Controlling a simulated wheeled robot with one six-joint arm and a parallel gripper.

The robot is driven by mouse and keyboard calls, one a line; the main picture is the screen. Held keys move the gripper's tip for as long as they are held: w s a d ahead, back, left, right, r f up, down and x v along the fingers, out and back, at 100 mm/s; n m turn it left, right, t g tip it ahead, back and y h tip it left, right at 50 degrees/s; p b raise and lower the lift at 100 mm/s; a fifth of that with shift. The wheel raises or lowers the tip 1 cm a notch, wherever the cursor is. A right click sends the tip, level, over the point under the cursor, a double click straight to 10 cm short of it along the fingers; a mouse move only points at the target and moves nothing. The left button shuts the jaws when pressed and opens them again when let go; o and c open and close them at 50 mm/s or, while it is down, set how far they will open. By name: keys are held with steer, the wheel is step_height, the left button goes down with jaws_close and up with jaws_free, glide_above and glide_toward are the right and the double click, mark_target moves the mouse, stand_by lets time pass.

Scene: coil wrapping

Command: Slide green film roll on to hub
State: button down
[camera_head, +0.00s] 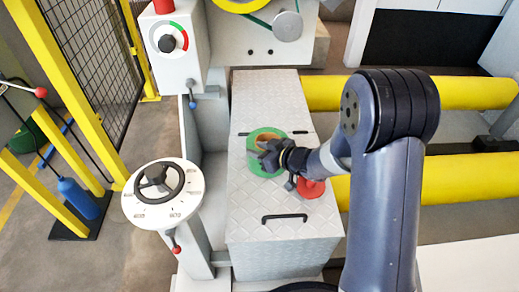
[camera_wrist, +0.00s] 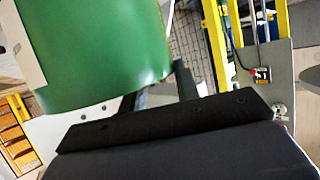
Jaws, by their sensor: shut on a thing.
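The green film roll (camera_head: 254,136) is a short green cylinder with a tan core, above the metal-plate box top in the head view. My gripper (camera_head: 268,158) is shut on it at its near right side. In the wrist view the green roll (camera_wrist: 95,50) fills the upper left, close beyond my gripper's dark body. The fingers' contact with it is mostly hidden. A grey disc (camera_head: 287,26) with a green belt sits on the machine at the top; I cannot tell whether it is the hub.
A red round object (camera_head: 311,187) sits beside my wrist. The box (camera_head: 270,240) has a black handle (camera_head: 284,217). A dial with a handwheel (camera_head: 160,190) stands at the left. Yellow rollers (camera_head: 460,93) lie to the right. A yellow-framed fence (camera_head: 75,85) is at the far left.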

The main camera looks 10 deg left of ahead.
step_height(320, 180, up, 37)
steer(key=w+n+y+p, duration=0.1)
steer(key=n+y+p, duration=0.2)
steer(key=n+p, duration=1)
steer(key=s+d+r+n+g+y+p, duration=0.2)
steer(key=r+n+p, duration=0.2)
steer(key=r+p, duration=0.6)
steer(key=s+d+r+n+g+y+p, duration=0.2)
steer(key=r+n+p, duration=0.3)
steer(key=r, duration=1.8)
steer(key=s+y+p, duration=0.1)
steer(key=p, duration=0.3)
steer(key=shift+s+d+r+p, duration=0.15)
steer(key=shift+d+r+p, duration=0.1)
steer(key=shift+p, duration=0.15)
steer(key=shift+f+b, duration=0.15)
steer(key=shift+b, duration=0.25)
steer(key=w, duration=0.2)
steer(key=w+a+p, duration=0.1)
steer(key=w+p, duration=0.1)
steer(key=w, duration=0.1)
steer(key=shift+w+a, duration=0.3)
steer(key=shift+b, duration=0.45)
